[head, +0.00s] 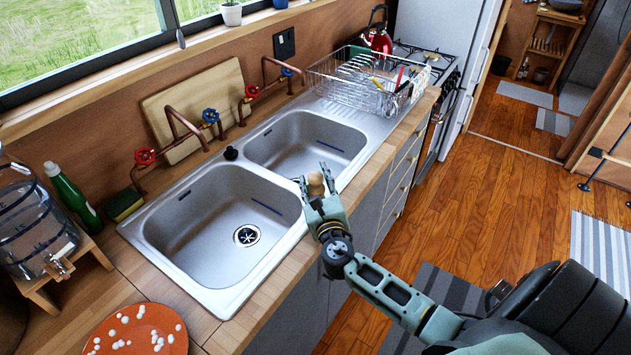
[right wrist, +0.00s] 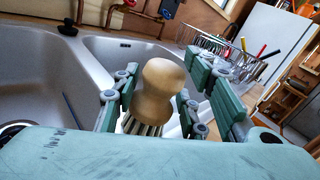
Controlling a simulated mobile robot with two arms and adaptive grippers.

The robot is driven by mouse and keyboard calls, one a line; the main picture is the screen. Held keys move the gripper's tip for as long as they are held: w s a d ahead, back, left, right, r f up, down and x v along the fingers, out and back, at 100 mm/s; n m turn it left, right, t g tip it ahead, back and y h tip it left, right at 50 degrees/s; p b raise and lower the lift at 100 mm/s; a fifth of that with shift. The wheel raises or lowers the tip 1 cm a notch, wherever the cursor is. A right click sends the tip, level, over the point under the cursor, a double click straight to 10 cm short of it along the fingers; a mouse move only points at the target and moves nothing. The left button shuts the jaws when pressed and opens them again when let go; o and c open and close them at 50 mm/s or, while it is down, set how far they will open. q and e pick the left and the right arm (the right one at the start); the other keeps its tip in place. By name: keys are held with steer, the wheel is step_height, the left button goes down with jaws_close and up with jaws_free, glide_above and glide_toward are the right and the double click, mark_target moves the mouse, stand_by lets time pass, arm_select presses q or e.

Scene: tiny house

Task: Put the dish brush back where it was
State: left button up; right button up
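The dish brush (head: 316,183) has a rounded wooden knob and pale bristles. In the right wrist view the brush (right wrist: 160,88) sits upright between the fingers, bristles down. My right gripper (head: 315,178) is shut on it, at the front edge of the double sink (head: 207,290), near the divider between the basins. Whether the bristles touch the rim or hang just above it is hidden by the gripper. The fingers also show in the right wrist view (right wrist: 158,102). My left gripper is out of view.
An orange plate (head: 135,334) with white blobs lies on the counter at lower left. A green bottle (head: 72,198), a sponge (head: 124,205) and a water dispenser (head: 35,232) stand nearby. A wire dish rack (head: 345,95) is beyond the sink. Copper taps rise behind the basins.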

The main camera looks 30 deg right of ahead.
steer(key=shift+o, duration=0.5)
steer(key=shift+r, duration=0.3)
steer(key=v, duration=0.5)
steer(key=b+v, duration=0.1)
steer(key=v, duration=0.5)
steer(key=shift+f, duration=0.25)
steer(key=shift+s+a+r+b, duration=0.1)
steer(key=shift+s+a+b, duration=0.15)
steer(key=shift+s, duration=0.25)
